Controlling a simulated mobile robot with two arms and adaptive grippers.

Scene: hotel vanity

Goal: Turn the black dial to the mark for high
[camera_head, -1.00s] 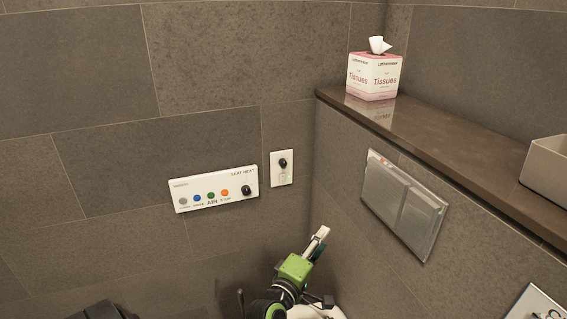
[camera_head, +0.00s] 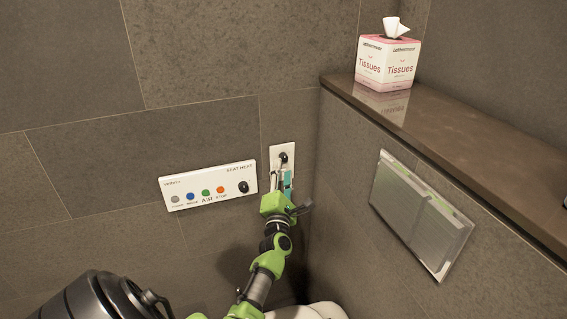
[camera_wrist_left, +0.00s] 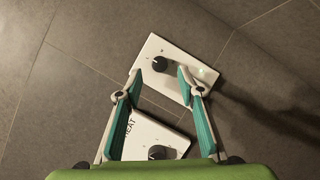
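A small white wall plate (camera_head: 273,153) carries a black dial (camera_head: 284,158), left of the corner. In the left wrist view this dial (camera_wrist_left: 160,64) stands between and just beyond the fingertips, on its tilted plate (camera_wrist_left: 177,90). My left gripper (camera_head: 281,174) is at the plate's lower part, just below the dial; its fingers (camera_wrist_left: 159,71) are spread and hold nothing. A second black dial (camera_head: 244,187) sits on the SEAT HEAT panel (camera_head: 212,178), and shows low in the wrist view (camera_wrist_left: 158,152). The marks are too small to read. My right gripper is not in view.
The panel's coloured buttons (camera_head: 206,193) are left of my left arm. On the right, a ledge (camera_head: 450,125) bears a tissue box (camera_head: 388,66), above a metal flush plate (camera_head: 418,215). A white rounded thing (camera_head: 310,312) shows at the bottom.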

